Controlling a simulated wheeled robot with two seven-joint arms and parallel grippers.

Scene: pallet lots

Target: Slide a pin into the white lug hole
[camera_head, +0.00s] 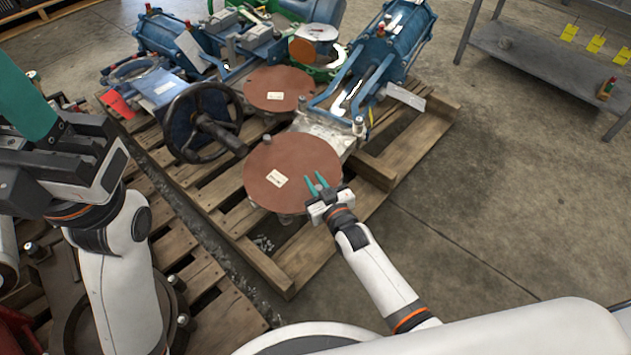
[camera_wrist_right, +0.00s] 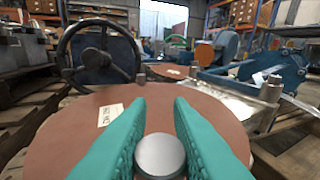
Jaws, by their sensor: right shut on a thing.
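My right gripper (camera_head: 316,183) is above the near right edge of a brown round flange cover. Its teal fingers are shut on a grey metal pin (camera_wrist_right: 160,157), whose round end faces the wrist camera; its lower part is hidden. A pale, whitish metal lug plate (camera_head: 328,127) lies behind the cover, with small upright grey posts; it also shows at right in the right wrist view (camera_wrist_right: 240,101). I cannot make out an empty hole in it. My left gripper (camera_head: 22,105) is at the far left, with teal fingers cut by the frame edge.
The brown cover (camera_head: 290,165) bears a paper label and sits on a wooden pallet (camera_head: 385,165). A black handwheel (camera_head: 203,122) stands left of it. Blue valve bodies (camera_head: 395,40) stand behind. A grey metal shelf (camera_head: 540,62) is at back right; the concrete floor between is clear.

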